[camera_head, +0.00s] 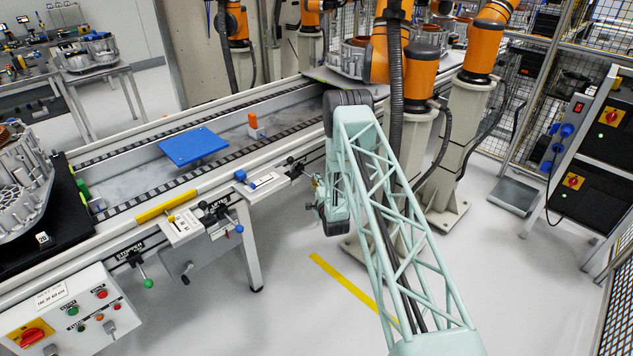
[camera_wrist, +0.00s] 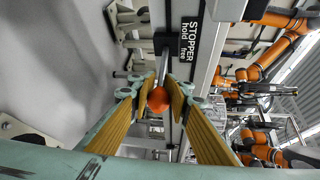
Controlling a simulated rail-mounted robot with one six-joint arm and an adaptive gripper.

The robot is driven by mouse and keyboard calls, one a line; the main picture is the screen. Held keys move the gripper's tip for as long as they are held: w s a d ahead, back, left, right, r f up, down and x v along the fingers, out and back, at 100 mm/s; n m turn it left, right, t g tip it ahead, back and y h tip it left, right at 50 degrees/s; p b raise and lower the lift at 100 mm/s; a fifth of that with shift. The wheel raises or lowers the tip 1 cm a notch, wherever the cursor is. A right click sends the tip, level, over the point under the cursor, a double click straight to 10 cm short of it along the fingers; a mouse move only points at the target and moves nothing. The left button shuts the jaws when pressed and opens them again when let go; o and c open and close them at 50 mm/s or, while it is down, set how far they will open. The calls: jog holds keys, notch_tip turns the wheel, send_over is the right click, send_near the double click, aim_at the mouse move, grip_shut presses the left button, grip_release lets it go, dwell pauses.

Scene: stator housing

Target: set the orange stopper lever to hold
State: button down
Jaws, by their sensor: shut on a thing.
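The stopper lever in the wrist view has a round orange knob (camera_wrist: 158,99) on a pale metal rod. The rod runs up to a dark pivot block (camera_wrist: 167,41) on the rail's side. My gripper (camera_wrist: 160,84) has its yellow-lined fingers on both sides of the lever, shut on it near the knob. A black label (camera_wrist: 189,39) beside the pivot reads STOPPER, hold, free. I cannot tell which of the two the lever points to. In the head view, my gripper (camera_head: 325,205) is beside the conveyor, partly behind my arm. The orange knob is hidden there.
The conveyor (camera_head: 115,207) runs diagonally and carries a blue plate (camera_head: 194,146). A green-knobbed lever (camera_head: 148,283) and a button box (camera_head: 65,312) hang on its near side. Orange robot arms (camera_head: 420,70) stand behind my arm. The floor (camera_head: 270,310) in front is clear.

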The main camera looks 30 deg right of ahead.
jog(key=c, duration=2.4)
grip_release()
jog(key=shift+a, duration=0.25)
jog(key=shift+d, duration=0.15)
jog(key=shift+s, duration=0.1)
jog(key=v, duration=1.1)
jog(key=shift+s, duration=0.35)
